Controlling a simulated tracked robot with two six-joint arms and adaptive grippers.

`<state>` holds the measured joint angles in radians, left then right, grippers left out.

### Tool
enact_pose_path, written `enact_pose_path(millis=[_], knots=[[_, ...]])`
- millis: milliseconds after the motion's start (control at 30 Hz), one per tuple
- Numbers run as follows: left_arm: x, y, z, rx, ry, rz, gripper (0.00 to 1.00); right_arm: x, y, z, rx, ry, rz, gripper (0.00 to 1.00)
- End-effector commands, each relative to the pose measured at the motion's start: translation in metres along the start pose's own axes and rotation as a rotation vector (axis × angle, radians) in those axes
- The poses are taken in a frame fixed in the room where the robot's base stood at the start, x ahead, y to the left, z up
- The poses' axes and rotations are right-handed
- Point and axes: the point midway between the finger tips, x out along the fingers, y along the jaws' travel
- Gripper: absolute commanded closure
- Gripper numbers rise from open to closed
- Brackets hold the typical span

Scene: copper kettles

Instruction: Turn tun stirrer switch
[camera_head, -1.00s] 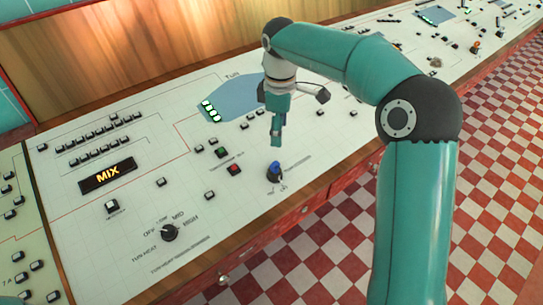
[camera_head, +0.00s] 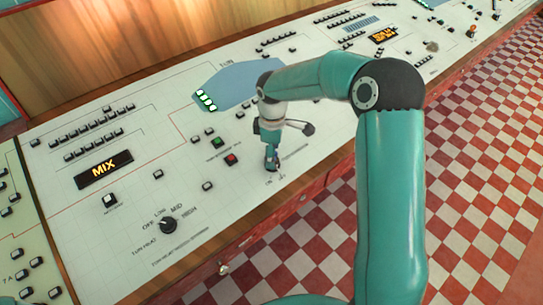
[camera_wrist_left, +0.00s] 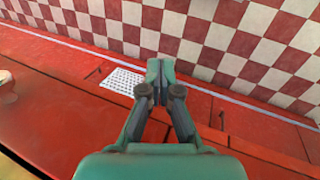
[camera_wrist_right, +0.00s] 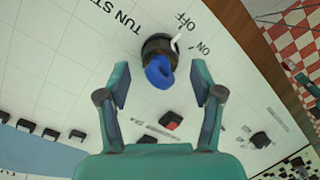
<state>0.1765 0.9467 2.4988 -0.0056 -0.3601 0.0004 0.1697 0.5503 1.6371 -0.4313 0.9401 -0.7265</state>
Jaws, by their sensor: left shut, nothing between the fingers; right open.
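The tun stirrer switch (camera_wrist_right: 158,62) is a round black knob with a blue grip and a white pointer, on the white panel. Its labels read OFF and ON, and the pointer lies near the OFF side in the right wrist view.
A black tun heat dial (camera_head: 168,225) and a MIX display (camera_head: 104,169) are to the left.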

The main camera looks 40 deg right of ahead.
Motion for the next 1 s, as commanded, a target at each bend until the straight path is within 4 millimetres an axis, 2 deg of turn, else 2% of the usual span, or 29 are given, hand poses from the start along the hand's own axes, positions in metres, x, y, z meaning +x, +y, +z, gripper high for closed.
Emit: enact_pose_path(millis=[200, 533, 567, 900, 1000], knots=[[-0.002, 0.001, 0.0, 0.0, 0.0, 0.0, 1.0, 0.021, 0.0, 0.0, 0.001, -0.001, 0.0, 0.34], [-0.002, 0.001, 0.0, 0.0, 0.0, 0.0, 1.0, 0.024, 0.001, 0.0, 0.001, 0.0, 0.001, 0.34], [-0.002, 0.001, 0.0, 0.0, 0.0, 0.0, 1.0, 0.024, 0.001, 0.0, 0.001, 0.0, 0.001, 0.37], [-0.002, 0.001, 0.0, 0.0, 0.0, 0.0, 1.0, 0.023, 0.001, 0.0, 0.001, 0.0, 0.002, 0.94], [-0.002, 0.001, 0.0, 0.0, 0.0, 0.0, 1.0, 0.023, 0.001, 0.0, 0.001, 0.001, 0.002, 0.94]])
